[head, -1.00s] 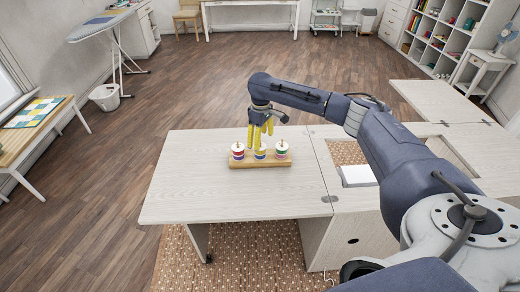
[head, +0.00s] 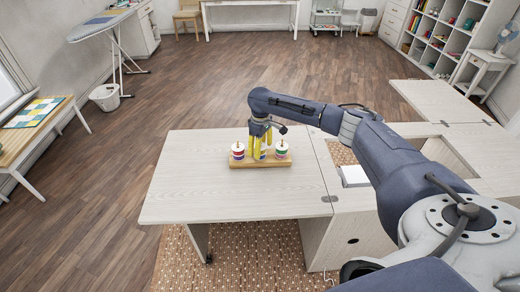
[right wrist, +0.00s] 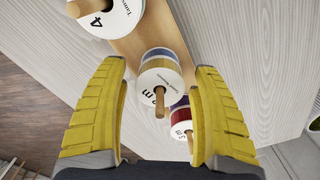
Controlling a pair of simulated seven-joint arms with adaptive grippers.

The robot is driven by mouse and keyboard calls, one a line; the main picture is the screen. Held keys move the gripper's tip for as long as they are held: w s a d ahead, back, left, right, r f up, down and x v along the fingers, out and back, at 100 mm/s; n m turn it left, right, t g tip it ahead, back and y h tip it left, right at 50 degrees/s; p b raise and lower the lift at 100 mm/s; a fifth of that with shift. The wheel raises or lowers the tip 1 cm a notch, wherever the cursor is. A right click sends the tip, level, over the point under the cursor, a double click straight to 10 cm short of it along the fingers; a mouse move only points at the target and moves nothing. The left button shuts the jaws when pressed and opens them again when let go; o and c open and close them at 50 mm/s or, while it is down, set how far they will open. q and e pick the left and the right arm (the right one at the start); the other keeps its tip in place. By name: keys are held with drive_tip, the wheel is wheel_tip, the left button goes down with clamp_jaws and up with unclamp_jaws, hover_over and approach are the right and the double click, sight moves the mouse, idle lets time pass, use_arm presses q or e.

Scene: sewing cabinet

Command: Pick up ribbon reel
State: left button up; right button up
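Three ribbon reels stand in a row on pegs of a wooden holder (head: 236,164) on the cabinet top: a left reel (head: 238,151), a middle reel (head: 262,153) and a right reel (head: 281,150). My right gripper (head: 259,157) has its yellow fingers pointing down around the middle reel. In the right wrist view the open fingers of this gripper (right wrist: 159,115) stand on either side of the middle reel (right wrist: 160,75), with gaps on both sides. The reel's peg sticks up between them. My left gripper is not in view.
The pale cabinet top (head: 190,185) is clear around the holder. In the right wrist view another reel (right wrist: 112,14) is at the upper left and one (right wrist: 184,120) is close by the right finger. An opening with a white block (head: 357,176) lies to the right.

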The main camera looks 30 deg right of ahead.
drive_tip(key=c, duration=1)
drive_tip(key=shift+o, duration=0.2)
drive_tip(key=shift+r, duration=0.1)
wheel_tip(320, 180, up, 20)
drive_tip(key=shift+f, duration=0.1)
idle(0.4)
